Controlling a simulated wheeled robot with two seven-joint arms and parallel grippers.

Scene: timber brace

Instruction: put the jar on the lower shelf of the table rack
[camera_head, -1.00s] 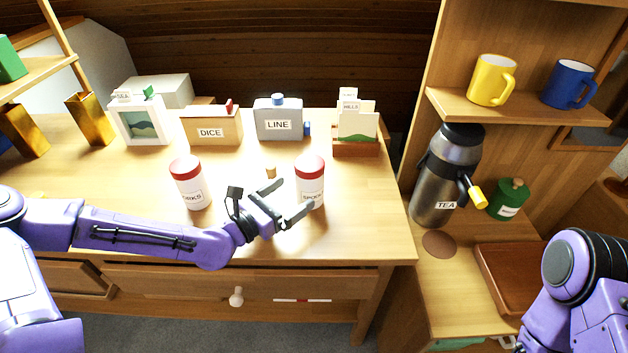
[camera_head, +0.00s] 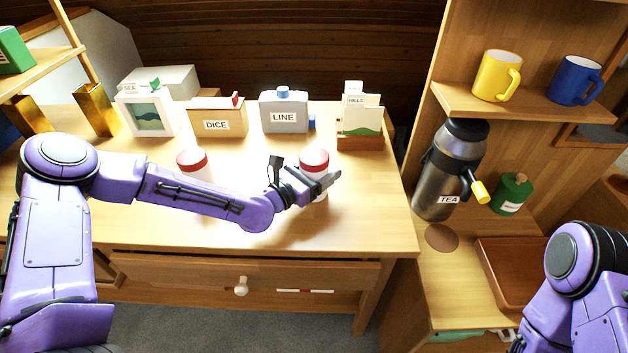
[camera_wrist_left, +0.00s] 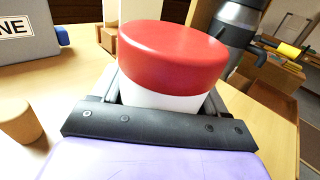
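A white jar with a red lid (camera_head: 314,160) stands on the table's right half; its label is hidden by my gripper. My left gripper (camera_head: 322,183) is at this jar, with a finger on either side of its white body. In the left wrist view the red lid (camera_wrist_left: 172,55) rises above the fingers; whether they press on the jar I cannot tell. A second red-lidded jar (camera_head: 192,161) stands to the left, partly behind my left arm. The table rack (camera_head: 45,70) is at the far left, partly cut off; its lower part is mostly hidden. My right gripper is out of view.
A DICE box (camera_head: 217,120), a LINE canister (camera_head: 284,112), a card holder (camera_head: 360,128) and a picture frame (camera_head: 150,115) line the table's back. Gold vases (camera_head: 96,110) stand by the rack. A small cork-like piece (camera_wrist_left: 20,121) is near the gripper. A TEA flask (camera_head: 450,170) stands right.

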